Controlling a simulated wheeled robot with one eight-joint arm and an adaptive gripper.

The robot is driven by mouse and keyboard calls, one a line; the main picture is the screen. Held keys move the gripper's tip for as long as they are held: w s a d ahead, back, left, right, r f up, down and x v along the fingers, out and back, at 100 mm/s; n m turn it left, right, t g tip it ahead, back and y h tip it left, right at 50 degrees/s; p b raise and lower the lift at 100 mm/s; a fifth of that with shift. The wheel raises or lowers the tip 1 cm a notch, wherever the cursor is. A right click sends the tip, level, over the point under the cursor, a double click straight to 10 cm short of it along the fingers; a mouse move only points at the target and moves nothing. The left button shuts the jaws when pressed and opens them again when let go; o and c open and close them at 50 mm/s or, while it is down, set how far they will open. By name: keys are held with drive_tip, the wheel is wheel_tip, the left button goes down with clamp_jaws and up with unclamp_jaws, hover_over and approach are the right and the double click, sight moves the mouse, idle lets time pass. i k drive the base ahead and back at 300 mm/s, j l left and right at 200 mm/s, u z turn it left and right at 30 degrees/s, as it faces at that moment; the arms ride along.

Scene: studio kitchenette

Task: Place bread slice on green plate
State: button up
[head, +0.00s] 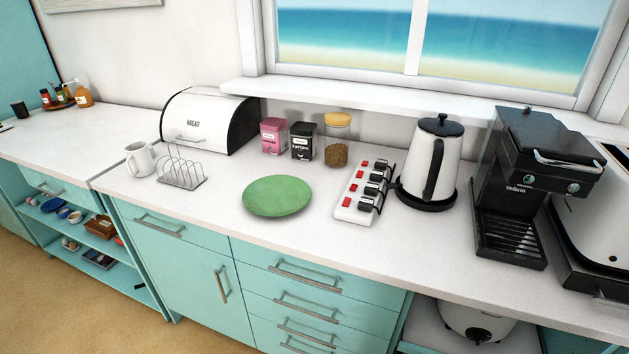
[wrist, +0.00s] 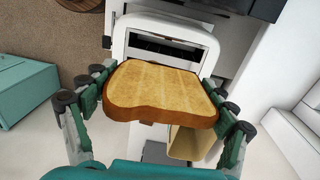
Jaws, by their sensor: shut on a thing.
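In the wrist view a bread slice (wrist: 163,92) with a golden face and brown crust lies between the two fingers of my gripper (wrist: 160,100). The fingers press on its left and right edges, so my gripper is shut on it. In the head view the green plate (head: 277,196) lies flat and empty on the white counter, near the middle. My gripper and the bread slice do not show in the head view, so their distance from the plate cannot be told.
Left of the plate stand a wire toast rack (head: 182,171), a white mug (head: 140,159) and a bread box (head: 205,121). Behind it are small canisters (head: 274,136) and a jar (head: 337,140). A power strip (head: 362,192), kettle (head: 430,160) and coffee machine (head: 525,185) stand to the right.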

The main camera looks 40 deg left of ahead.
sight(278, 199)
drive_tip(key=k+j, duration=0.8)
drive_tip(key=j, duration=0.35)
drive_tip(key=k+j, duration=0.1)
drive_tip(key=j, duration=0.35)
drive_tip(key=k+j, duration=0.1)
drive_tip(key=j, duration=0.85)
drive_tip(key=k+j, duration=0.15)
drive_tip(key=j, duration=0.8)
